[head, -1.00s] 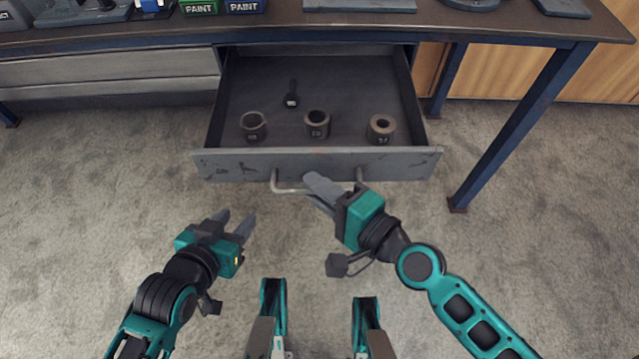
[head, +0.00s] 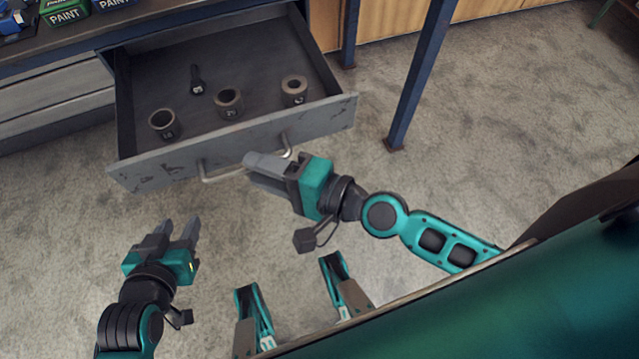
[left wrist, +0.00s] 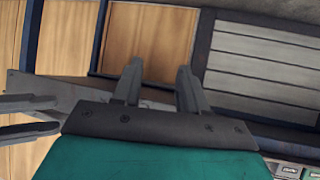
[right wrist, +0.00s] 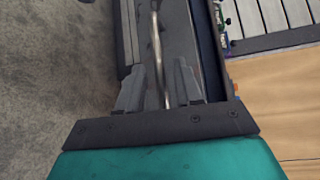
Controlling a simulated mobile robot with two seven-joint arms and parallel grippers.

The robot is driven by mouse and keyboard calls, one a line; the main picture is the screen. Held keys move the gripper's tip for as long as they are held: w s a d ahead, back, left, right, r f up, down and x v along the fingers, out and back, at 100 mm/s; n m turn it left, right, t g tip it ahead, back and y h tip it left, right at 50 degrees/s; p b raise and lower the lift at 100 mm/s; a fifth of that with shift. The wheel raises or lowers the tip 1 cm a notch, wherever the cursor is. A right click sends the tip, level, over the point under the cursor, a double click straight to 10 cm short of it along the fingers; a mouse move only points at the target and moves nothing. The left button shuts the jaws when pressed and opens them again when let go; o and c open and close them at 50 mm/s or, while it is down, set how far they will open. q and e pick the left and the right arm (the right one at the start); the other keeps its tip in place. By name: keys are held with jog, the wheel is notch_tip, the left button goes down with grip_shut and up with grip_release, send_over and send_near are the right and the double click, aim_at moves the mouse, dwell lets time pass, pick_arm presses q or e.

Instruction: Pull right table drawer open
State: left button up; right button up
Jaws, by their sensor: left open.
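The right table drawer (head: 240,140) is pulled out from under the workbench, with its grey front facing me. Its curved metal handle (head: 212,178) sticks out from the front and also shows in the right wrist view (right wrist: 157,45). My right gripper (head: 255,163) is at the handle. In the right wrist view its fingers (right wrist: 158,88) are spread, with the handle bar between them and gaps visible on both sides. The right fingers cover part of the handle in the head view. My left gripper (head: 176,228) is open and empty, low in front of the drawer.
Inside the drawer are three ring-shaped sockets (head: 229,103) and a small dark tool (head: 196,80). Paint boxes (head: 65,12) stand on the workbench. A blue table leg (head: 420,75) stands right of the drawer.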

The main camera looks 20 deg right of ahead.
jog(key=b+v, duration=0.2)
jog(key=v, duration=0.8)
jog(key=shift+b, duration=0.4)
jog(key=shift+s+d, duration=0.1)
